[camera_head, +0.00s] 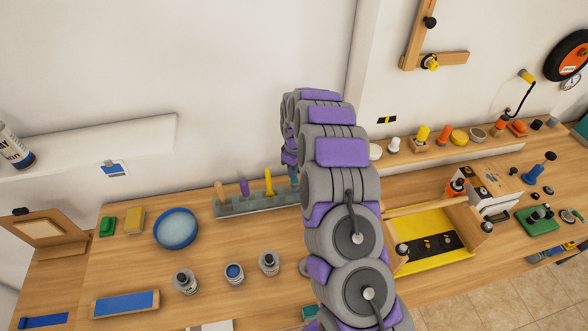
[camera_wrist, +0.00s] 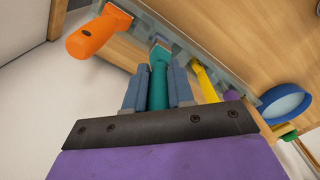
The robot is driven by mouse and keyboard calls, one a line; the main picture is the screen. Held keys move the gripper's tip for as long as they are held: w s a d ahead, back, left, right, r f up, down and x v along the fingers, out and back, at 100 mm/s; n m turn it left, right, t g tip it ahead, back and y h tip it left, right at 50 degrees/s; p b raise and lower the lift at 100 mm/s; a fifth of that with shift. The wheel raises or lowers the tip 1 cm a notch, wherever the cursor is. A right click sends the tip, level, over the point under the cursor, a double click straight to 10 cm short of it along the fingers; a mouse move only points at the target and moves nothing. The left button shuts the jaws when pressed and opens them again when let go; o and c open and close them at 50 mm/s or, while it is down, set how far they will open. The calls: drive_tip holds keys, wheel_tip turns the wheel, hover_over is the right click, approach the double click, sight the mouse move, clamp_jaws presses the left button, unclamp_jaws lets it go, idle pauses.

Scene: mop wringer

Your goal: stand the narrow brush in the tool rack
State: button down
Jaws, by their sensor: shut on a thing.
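The narrow brush has a teal handle (camera_wrist: 158,82) and a pale metal collar. My gripper (camera_wrist: 159,88) is shut on this handle, with one blue finger on each side. The grey tool rack (camera_head: 258,204) stands at the back of the bench by the wall. It also shows in the wrist view (camera_wrist: 240,88), where the brush's collar end is at the rack. I cannot tell whether the brush is seated in a slot. In the head view my arm hides most of the gripper and the rack's right end.
The rack area holds tools with yellow (camera_head: 268,182), purple (camera_head: 244,188) and orange (camera_wrist: 98,34) handles; the orange one is beside the brush. A blue bowl (camera_head: 176,228) stands left of the rack. Several small jars stand in front. A yellow-floored wooden tray (camera_head: 432,228) is at right.

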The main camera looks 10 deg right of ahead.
drive_tip(key=shift+f, duration=0.5)
drive_tip(key=shift+a+f+b, duration=0.2)
drive_tip(key=shift+f+b, duration=0.1)
drive_tip(key=shift+f, duration=0.3)
drive_tip(key=shift+f+b, duration=0.3)
drive_tip(key=shift+f, duration=0.75)
drive_tip(key=c, duration=0.9)
unclamp_jaws()
wheel_tip(320, 180, up, 17)
drive_tip(key=shift+r, duration=0.15)
